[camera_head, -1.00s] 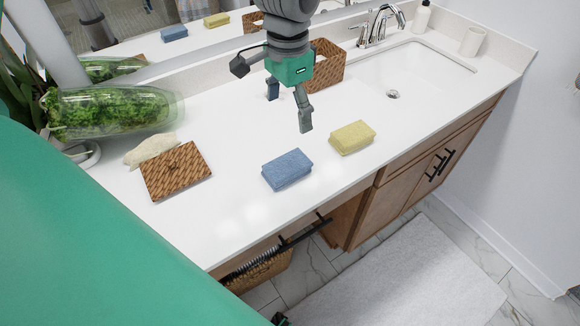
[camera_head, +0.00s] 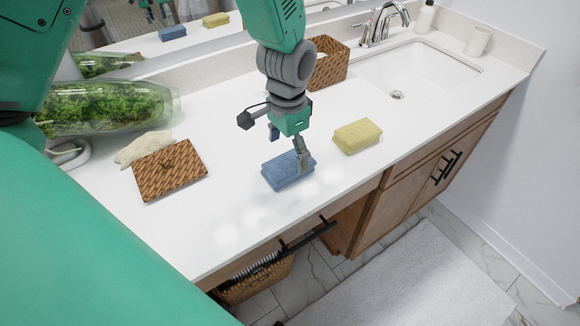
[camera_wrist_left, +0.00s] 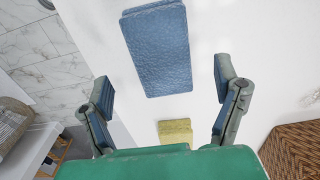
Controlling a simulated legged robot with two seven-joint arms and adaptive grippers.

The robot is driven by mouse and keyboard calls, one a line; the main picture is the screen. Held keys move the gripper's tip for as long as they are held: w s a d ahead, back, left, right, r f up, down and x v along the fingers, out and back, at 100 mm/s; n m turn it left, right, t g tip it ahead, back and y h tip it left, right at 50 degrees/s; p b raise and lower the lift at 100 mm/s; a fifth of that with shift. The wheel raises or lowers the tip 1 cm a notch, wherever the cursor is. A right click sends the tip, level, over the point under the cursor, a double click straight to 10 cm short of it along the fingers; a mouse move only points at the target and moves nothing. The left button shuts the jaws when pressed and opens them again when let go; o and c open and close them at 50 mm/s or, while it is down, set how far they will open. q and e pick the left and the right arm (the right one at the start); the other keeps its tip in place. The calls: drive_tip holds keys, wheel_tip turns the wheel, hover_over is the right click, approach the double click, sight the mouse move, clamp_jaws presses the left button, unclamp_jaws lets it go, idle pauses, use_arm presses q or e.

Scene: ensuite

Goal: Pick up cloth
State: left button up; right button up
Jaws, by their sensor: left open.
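A blue folded cloth (camera_head: 287,171) lies on the white counter (camera_head: 235,205). A yellow folded cloth (camera_head: 357,137) lies to its right. My left gripper (camera_head: 287,148) is above the blue cloth, with one finger in front of part of it. In the left wrist view the blue cloth (camera_wrist_left: 158,48) lies beyond and between the two spread fingers (camera_wrist_left: 163,95). The gripper is open and empty. The yellow cloth (camera_wrist_left: 175,131) shows partly there, behind the gripper's green body. My right gripper is not in view.
A wicker lid (camera_head: 169,170) and a pale cloth-like item (camera_head: 146,148) lie to the left near a glass terrarium (camera_head: 105,108). A wicker box (camera_head: 328,65), faucet (camera_head: 383,22) and sink (camera_head: 425,75) are behind. The counter's front edge is close.

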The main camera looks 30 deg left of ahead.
sight(288, 163)
use_arm(q)
drive_tip(key=f, duration=0.4)
drive_tip(key=shift+a, duration=0.4)
drive_tip(key=shift+w+d+f, duration=0.15)
drive_tip(key=shift+d+f, duration=0.15)
drive_tip(key=shift+f, duration=0.25)
drive_tip(key=shift+d+r, duration=0.1)
drive_tip(key=shift+d, duration=0.15)
drive_tip(key=c, duration=1.1)
drive_tip(key=shift+a, duration=0.25)
drive_tip(key=shift+c, duration=0.7)
wheel_tip(288, 163, up, 10)
